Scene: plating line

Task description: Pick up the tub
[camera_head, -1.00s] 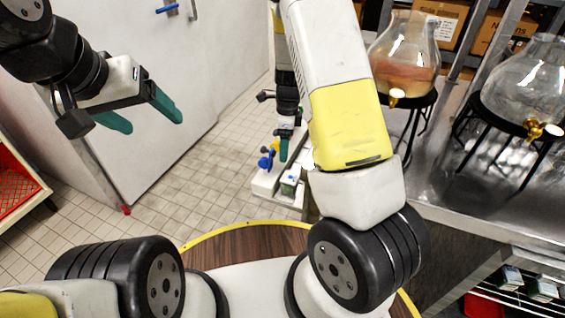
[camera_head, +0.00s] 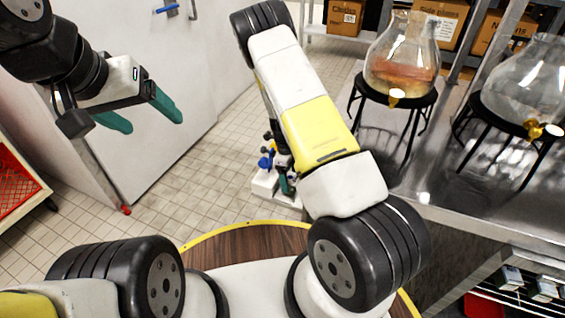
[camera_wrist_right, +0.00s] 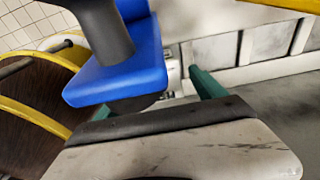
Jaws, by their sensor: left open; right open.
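My right gripper (camera_head: 287,184) is low over a white stand (camera_head: 264,188) in the head view, mostly hidden behind my own right arm. I cannot make out the tub for certain now. A small pale shape (camera_wrist_right: 173,73) beside the finger in the wrist view is too covered to name. My left gripper (camera_head: 140,112) is open and empty, high at the left, away from the stand.
Blue fittings (camera_head: 265,162) stand on the white stand; a blue part (camera_wrist_right: 125,72) with a dark post is very close to the right wrist camera. A steel counter (camera_head: 440,205) with glass dispensers (camera_head: 402,60) is at the right. Tiled floor (camera_head: 215,165) is clear at centre left.

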